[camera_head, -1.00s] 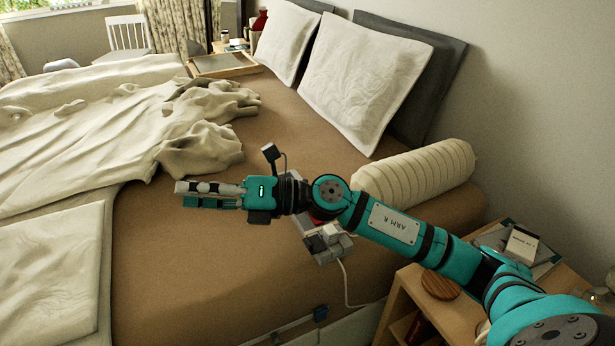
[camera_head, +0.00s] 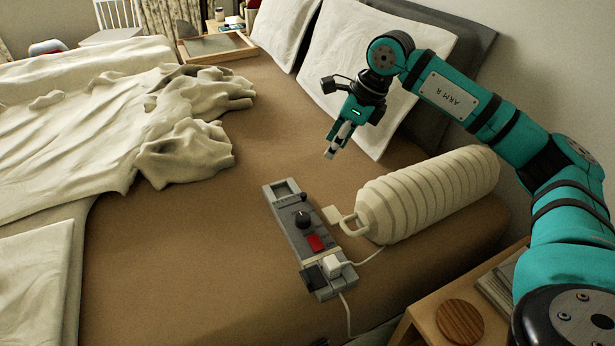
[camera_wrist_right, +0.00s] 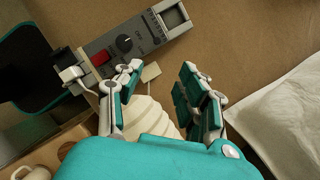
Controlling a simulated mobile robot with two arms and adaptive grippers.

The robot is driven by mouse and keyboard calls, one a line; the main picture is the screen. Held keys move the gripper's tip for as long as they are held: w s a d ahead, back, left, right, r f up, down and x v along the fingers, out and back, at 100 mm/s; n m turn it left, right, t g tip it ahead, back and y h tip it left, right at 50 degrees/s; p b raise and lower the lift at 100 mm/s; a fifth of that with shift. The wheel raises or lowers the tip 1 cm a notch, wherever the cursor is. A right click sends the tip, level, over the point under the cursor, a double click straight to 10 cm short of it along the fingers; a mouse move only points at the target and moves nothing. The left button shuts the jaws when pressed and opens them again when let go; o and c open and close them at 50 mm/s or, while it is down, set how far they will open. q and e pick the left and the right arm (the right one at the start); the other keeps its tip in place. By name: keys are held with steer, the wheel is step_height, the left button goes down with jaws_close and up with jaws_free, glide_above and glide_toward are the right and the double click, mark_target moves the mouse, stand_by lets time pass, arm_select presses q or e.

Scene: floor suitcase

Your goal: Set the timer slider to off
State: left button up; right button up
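A long grey power strip (camera_head: 288,222) lies on the brown bed cover. It has a black round knob (camera_head: 302,219), a red switch (camera_head: 315,243) and a small dark slider (camera_head: 303,197) in a slot near its far end. The slider track also shows in the right wrist view (camera_wrist_right: 153,26); its setting is too small to read. My right gripper (camera_head: 332,152) hangs above the bed, beyond the strip's far end and apart from it. In the right wrist view, its fingers (camera_wrist_right: 160,72) are spread with nothing between them. My left gripper is in neither view.
A white plug (camera_head: 333,265) with a cable sits in the strip's near end. A ribbed cream bolster (camera_head: 430,195) with a looped tag lies close on the right. Pillows (camera_head: 350,75) stand behind my right gripper. Bare bed cover lies left of the strip.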

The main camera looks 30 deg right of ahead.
mark_target(304, 194)
steer(key=b+x, duration=0.1)
steer(key=x, duration=0.6)
steer(key=b+x, duration=0.1)
steer(key=x, duration=0.7)
steer(key=shift+s+a+f, duration=0.1)
steer(key=shift+a+f, duration=0.05)
steer(key=shift+a, duration=0.15)
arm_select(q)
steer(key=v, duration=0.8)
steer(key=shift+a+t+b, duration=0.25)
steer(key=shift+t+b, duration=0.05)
arm_select(e)
steer(key=shift+x, duration=0.75)
jaws_close()
